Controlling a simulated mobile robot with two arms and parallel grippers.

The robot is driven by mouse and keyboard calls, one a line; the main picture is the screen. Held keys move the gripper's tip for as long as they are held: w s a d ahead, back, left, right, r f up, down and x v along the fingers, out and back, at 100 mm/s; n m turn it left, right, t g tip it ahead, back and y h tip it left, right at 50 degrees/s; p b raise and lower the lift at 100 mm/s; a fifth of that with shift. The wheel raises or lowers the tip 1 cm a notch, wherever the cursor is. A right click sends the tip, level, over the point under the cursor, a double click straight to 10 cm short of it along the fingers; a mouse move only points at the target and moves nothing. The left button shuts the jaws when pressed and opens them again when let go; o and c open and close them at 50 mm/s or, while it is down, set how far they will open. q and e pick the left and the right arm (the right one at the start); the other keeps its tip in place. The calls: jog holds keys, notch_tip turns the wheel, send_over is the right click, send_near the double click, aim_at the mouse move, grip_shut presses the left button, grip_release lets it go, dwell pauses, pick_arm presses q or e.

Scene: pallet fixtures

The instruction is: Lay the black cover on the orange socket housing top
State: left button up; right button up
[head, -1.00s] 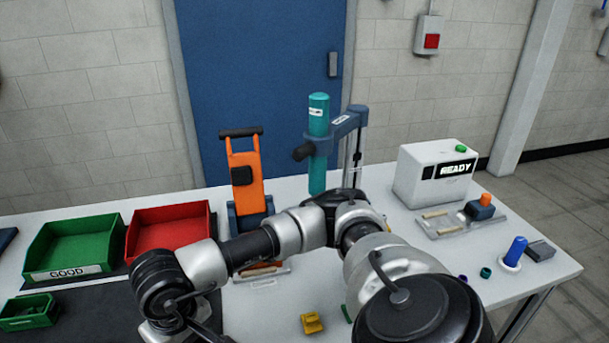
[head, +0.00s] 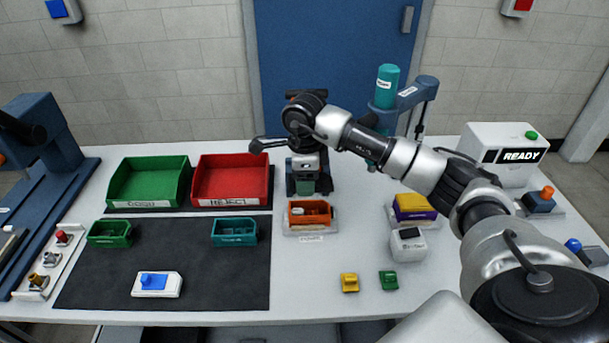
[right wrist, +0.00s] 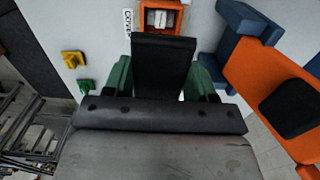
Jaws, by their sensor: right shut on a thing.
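The orange socket housing (head: 318,213) sits in a pale fixture (head: 290,229) at the table's middle, with light parts inside its open top. It also shows at the top of the right wrist view (right wrist: 177,14). My right gripper (head: 306,187) is just behind it in the head view, pointing down. In the right wrist view its green fingers (right wrist: 161,82) are shut on the black cover (right wrist: 162,55), a flat dark piece held apart from the housing. In the head view I cannot make out the cover clearly. My left gripper is not in view.
A red bin (head: 231,199) and a green bin (head: 150,202) stand at the left. A teal tray (head: 233,241) lies on the dark mat (head: 215,285). Yellow (head: 349,285) and green (head: 388,281) blocks lie in front. A teal press (head: 386,88) stands behind right.

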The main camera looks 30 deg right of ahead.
aim_at(304, 201)
jog(key=shift+f+b, duration=1.85)
jog(key=shift+f, duration=1.1)
jog(key=shift+a, duration=0.1)
jog(key=shift+f+b, duration=0.75)
jog(key=shift+b, duration=0.05)
jog(key=o, duration=1)
notch_tip(304, 201, up, 11)
jog(key=shift+f+b, duration=0.1)
jog(key=shift+b, duration=0.7)
